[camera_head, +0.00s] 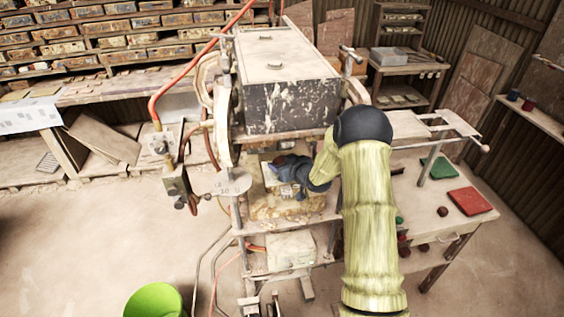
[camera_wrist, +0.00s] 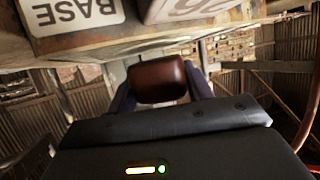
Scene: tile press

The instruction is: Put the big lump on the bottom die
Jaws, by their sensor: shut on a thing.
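My gripper (camera_wrist: 158,88) is shut on a dark reddish-brown lump (camera_wrist: 157,80), with one blue finger on each side of it. In the head view my gripper (camera_head: 284,170) reaches from the right into the opening of the press, and a bit of the lump (camera_head: 279,159) shows. A pale plate, seemingly the bottom die (camera_head: 269,177), lies just below and left of the gripper, partly hidden by it. I cannot tell whether the lump touches it. The press's upper block (camera_head: 287,105) hangs above.
In the wrist view a plate marked BASE (camera_wrist: 75,13) is close at the top. A side table right holds a green tile (camera_head: 437,167), a red tile (camera_head: 469,201) and small lumps. A green bucket (camera_head: 154,301) stands on the floor.

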